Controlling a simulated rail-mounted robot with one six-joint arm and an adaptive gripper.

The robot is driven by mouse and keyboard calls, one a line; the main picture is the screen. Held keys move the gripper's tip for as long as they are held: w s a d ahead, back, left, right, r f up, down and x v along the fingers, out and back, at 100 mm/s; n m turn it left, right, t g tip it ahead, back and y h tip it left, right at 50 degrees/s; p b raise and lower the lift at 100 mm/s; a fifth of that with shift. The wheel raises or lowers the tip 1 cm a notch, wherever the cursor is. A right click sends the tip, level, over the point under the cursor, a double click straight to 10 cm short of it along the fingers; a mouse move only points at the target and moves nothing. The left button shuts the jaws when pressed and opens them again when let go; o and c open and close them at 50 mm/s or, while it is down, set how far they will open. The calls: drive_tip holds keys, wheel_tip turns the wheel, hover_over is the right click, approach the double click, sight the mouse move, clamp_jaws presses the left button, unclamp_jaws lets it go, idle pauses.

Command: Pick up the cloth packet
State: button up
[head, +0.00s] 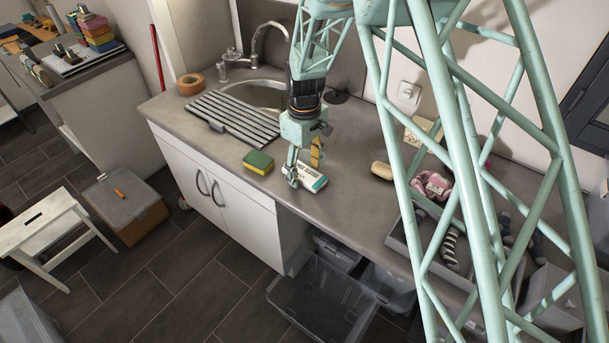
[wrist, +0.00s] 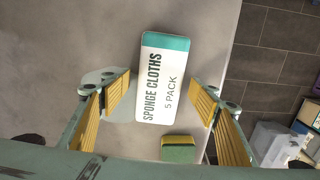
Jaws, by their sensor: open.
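The cloth packet (wrist: 161,85) is a white pack with a teal end, printed "SPONGE CLOTHS 5 PACK". It lies on the grey counter near its front edge; in the head view the packet (head: 313,178) is partly hidden by my gripper (head: 304,168). In the wrist view my gripper (wrist: 160,105) is open, with one yellow-padded finger on each side of the packet and gaps between pads and packet. The fingers reach down over the packet; I cannot tell how high the tips are above the counter.
A yellow-green sponge (head: 257,162) lies left of the packet; it also shows in the wrist view (wrist: 178,149). A ribbed drainer (head: 235,120) lies by the sink (head: 258,93). A tan soap bar (head: 382,170) is to the right. A grey box (head: 412,235) holds socks.

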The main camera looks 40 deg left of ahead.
drive_tip(key=shift+f, duration=0.1)
idle(0.5)
drive_tip(key=c, duration=1)
